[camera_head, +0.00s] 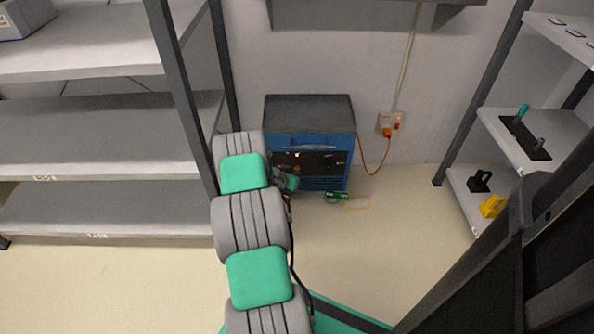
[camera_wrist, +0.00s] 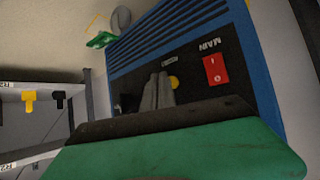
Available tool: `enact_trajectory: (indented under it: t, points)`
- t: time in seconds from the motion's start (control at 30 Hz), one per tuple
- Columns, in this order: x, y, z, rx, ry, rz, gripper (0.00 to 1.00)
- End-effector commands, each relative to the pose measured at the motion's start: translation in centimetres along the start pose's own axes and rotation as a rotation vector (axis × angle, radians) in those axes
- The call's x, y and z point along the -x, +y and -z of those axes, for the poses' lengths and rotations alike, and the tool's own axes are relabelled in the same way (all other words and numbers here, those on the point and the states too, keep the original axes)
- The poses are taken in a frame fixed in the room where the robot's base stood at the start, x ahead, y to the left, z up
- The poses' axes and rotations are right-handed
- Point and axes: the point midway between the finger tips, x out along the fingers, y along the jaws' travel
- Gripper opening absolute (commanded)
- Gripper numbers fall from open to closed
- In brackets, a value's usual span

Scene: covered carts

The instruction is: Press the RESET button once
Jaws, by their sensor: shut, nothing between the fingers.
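A blue machine (camera_head: 341,145) with a dark top stands against the back wall. Its black front panel (camera_wrist: 241,72) fills the middle of the wrist view, upside down. A round yellow button (camera_wrist: 173,83) sits on that panel, partly hidden by my fingers. A small label (camera_wrist: 169,61) is by it, too small to read, so I cannot tell if it says RESET. My gripper (camera_wrist: 160,78) is shut and empty, its grey fingertips at the panel right beside the yellow button. Contact cannot be told. In the head view my arm hides part of the panel.
A red switch (camera_wrist: 215,69) marked MAIN is beside the button on the panel. An orange cable (camera_head: 377,166) runs to a wall socket (camera_head: 391,122). A green item (camera_head: 337,195) lies on the floor. Shelves (camera_head: 95,125) stand left; another rack (camera_head: 535,140) stands right.

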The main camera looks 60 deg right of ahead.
Motion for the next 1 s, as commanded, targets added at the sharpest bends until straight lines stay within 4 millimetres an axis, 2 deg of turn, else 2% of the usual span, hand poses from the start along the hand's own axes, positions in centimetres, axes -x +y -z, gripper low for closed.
enact_trajectory:
  t: [1.0]
  points:
    - [-0.65,-0.44,0.41,-0.001,0.000,0.000,0.00]
